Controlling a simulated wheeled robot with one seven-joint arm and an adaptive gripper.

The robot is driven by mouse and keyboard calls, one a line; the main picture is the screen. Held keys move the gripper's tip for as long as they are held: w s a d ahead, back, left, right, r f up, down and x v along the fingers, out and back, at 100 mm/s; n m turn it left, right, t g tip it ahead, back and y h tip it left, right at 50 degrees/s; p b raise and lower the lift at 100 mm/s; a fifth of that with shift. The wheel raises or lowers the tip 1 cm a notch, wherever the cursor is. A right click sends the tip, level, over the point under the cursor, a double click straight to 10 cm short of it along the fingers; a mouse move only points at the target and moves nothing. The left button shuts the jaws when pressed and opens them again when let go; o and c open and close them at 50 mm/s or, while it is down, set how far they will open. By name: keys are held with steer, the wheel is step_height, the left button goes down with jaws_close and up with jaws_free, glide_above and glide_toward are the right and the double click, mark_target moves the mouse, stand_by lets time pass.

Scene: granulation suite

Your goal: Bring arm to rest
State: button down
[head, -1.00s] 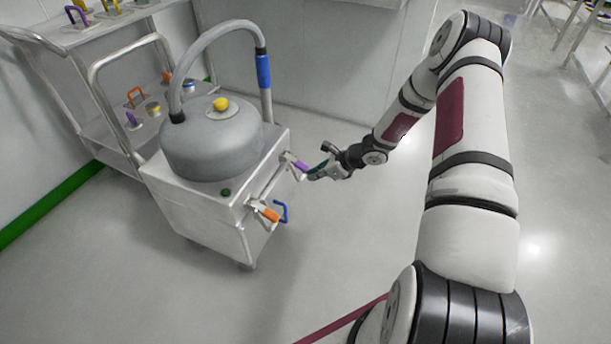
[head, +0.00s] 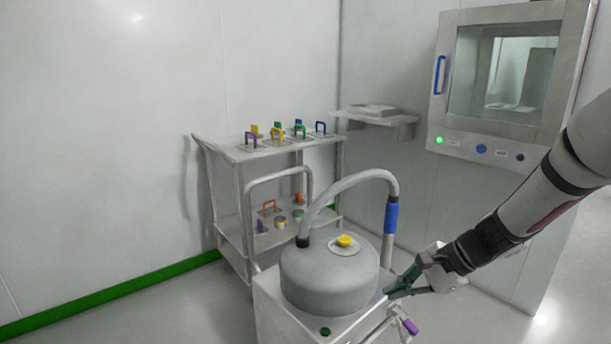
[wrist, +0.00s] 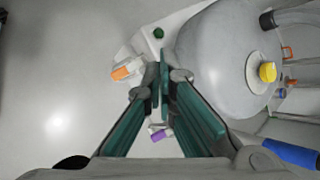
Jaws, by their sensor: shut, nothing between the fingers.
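My gripper (head: 392,292) is at the right side of the grey tank (head: 328,278), above the purple-gripped latch (head: 410,327) on the front of the steel cart (head: 268,315). In the wrist view my gripper (wrist: 160,80) has its green fingers together with nothing between them. I cannot tell from these views whether the fingers touch the cart or the tank.
A hose with a blue sleeve (head: 391,218) arches over the tank, close to my gripper. Behind stands a shelf trolley (head: 228,152) with several coloured handles. A wall shelf (head: 380,116) and a windowed cabinet (head: 450,110) are at the back right. Open floor (head: 150,315) lies left.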

steer(key=s+a+r+n+g+h, duration=0.1)
steer(key=s+a+r+n+g, duration=0.2)
steer(key=s+r, duration=0.45)
steer(key=s+a+r+n+h, duration=0.2)
steer(key=s+a+r+n, duration=0.3)
steer(key=s, duration=0.6)
steer(key=s+d+r+n+h, duration=0.1)
steer(key=s+d+n+h, duration=0.2)
steer(key=s, duration=0.7)
steer(key=s+d+n+h, duration=0.1)
steer(key=s+d+n, duration=0.3)
steer(key=s, duration=0.5)
step_height(320, 180, up, 30)
steer(key=t+p, duration=0.3)
steer(key=p, duration=2.4)
steer(key=shift+w+d+f+t+p, duration=0.2)
steer(key=shift+d+t+p, duration=0.1)
steer(key=shift+t, duration=0.1)
